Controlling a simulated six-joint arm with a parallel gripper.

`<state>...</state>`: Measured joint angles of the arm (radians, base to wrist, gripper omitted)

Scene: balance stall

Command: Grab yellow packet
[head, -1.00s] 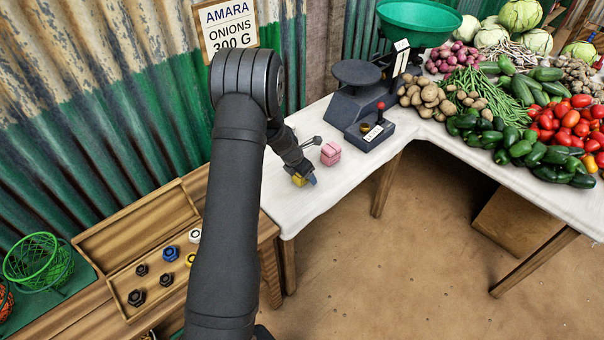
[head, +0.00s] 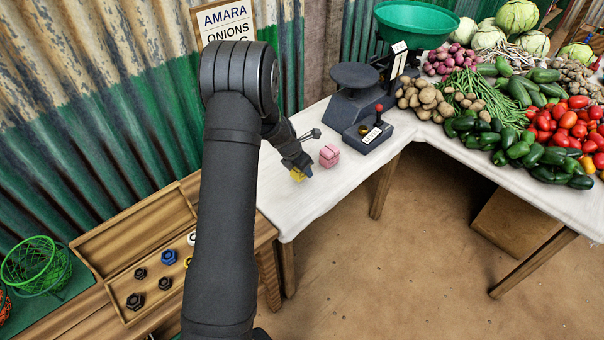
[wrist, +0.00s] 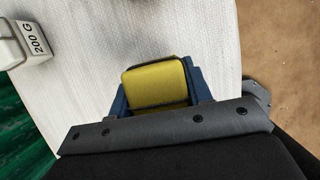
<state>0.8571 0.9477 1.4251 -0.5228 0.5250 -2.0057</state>
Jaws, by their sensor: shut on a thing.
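The yellow packet (wrist: 157,84) sits between the two blue fingers of my gripper (wrist: 157,92) in the wrist view, with a finger against each side. In the head view the yellow packet (head: 298,175) shows only in part under my gripper (head: 303,172), over the white cloth near the table's left end. My gripper is shut on the packet. I cannot tell whether the packet touches the cloth or is slightly above it.
A wooden box (head: 128,318) of weights lies left. A 200 G weight (wrist: 33,41) shows in the wrist view.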

